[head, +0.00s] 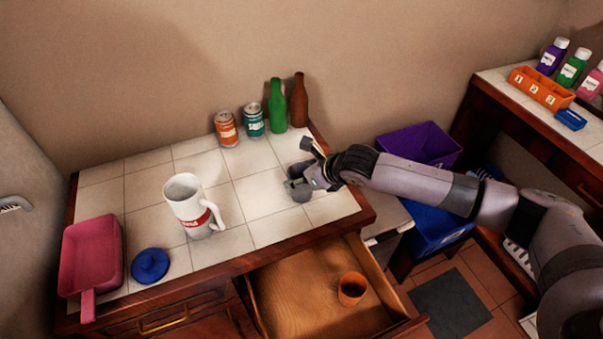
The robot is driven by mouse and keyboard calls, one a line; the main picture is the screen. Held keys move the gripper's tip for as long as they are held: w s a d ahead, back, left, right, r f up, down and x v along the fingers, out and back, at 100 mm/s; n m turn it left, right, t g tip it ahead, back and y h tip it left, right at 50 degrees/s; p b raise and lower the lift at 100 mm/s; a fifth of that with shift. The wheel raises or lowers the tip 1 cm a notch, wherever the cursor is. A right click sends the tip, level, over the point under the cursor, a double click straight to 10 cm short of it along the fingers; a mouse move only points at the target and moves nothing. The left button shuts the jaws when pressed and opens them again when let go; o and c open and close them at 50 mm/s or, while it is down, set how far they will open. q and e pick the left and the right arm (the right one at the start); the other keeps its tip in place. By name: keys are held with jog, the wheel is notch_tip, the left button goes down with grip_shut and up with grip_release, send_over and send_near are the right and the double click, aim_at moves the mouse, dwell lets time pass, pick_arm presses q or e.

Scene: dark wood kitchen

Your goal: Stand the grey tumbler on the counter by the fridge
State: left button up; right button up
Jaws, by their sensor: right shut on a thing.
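The grey tumbler (297,188) is at the right part of the white-tiled counter (266,227). My right gripper (309,172) is shut on it, and the fingers and wrist hide part of it. The tumbler is low over the tiles; I cannot tell whether its base touches them. A grey upright surface with a handle (14,204) at the left edge looks like the fridge, beside the counter's left end. My left gripper is not in view.
A white mug (190,205), blue lid (150,265) and pink pan (90,257) stand on the left part. Cans (226,129) and bottles (278,106) line the back. The open drawer (300,290) below holds an orange cup (352,288). Tiles between mug and tumbler are clear.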

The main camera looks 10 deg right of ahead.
jog(key=shift+f, duration=0.1)
jog(key=o, duration=1.1)
jog(key=shift+r, duration=0.2)
jog(key=b+v, duration=0.1)
jog(key=v, duration=1.1)
jog(key=shift+b, duration=0.3)
